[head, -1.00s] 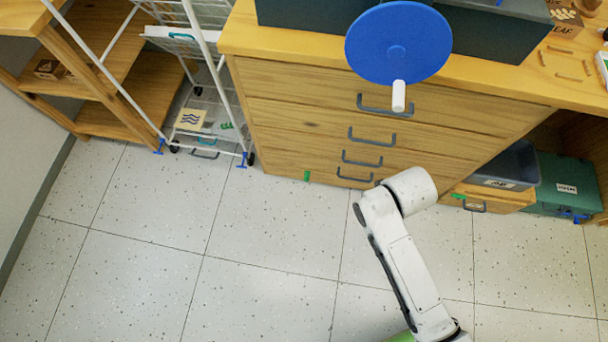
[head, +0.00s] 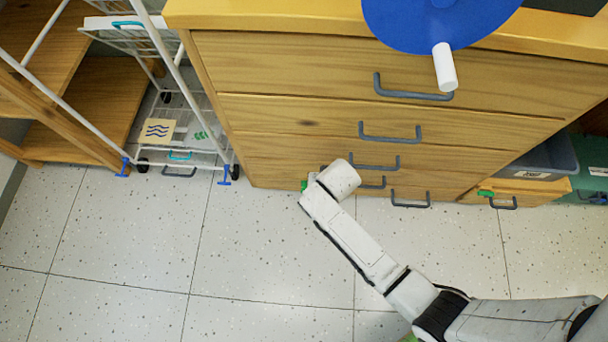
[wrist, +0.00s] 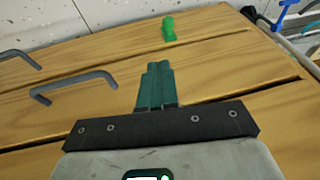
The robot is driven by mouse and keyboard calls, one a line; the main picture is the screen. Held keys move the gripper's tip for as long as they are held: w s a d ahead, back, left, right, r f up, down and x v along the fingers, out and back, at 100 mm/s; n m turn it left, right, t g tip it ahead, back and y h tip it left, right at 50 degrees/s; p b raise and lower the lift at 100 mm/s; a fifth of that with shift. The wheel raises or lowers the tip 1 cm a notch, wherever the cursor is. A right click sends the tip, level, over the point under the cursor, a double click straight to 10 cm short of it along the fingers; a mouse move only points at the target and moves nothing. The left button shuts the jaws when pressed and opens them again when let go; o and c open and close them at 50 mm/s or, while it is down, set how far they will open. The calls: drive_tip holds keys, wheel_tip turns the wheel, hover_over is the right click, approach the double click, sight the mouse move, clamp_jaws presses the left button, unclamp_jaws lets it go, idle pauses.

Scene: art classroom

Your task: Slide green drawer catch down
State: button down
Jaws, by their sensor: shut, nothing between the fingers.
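The green catch (wrist: 168,28) sits on the lowest part of the wooden drawer front in the wrist view, close to the floor edge. My gripper (wrist: 157,66) has its teal fingers shut together and empty. The fingertips point toward the catch, with bare wood between them in the picture. In the head view only a small bit of the green catch (head: 304,185) shows beside my white arm. My fingers are hidden there behind the arm. The drawer cabinet (head: 300,122) has several grey handles.
Another green catch (head: 485,193) is on a low wooden drawer at right, below a grey bin (head: 548,158). A white wire rack (head: 208,150) on wheels stands left of the cabinet. A blue disc (head: 425,20) overhangs the cabinet top. The tiled floor (head: 130,230) is clear.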

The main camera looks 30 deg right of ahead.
drive_tip(key=shift+w, duration=0.2)
drive_tip(key=shift+f, duration=0.15)
drive_tip(key=a+b+x, duration=0.1)
drive_tip(key=b+x, duration=0.7)
drive_tip(key=x, duration=0.5)
drive_tip(key=shift+a+f+b, duration=0.25)
drive_tip(key=shift+b, duration=0.05)
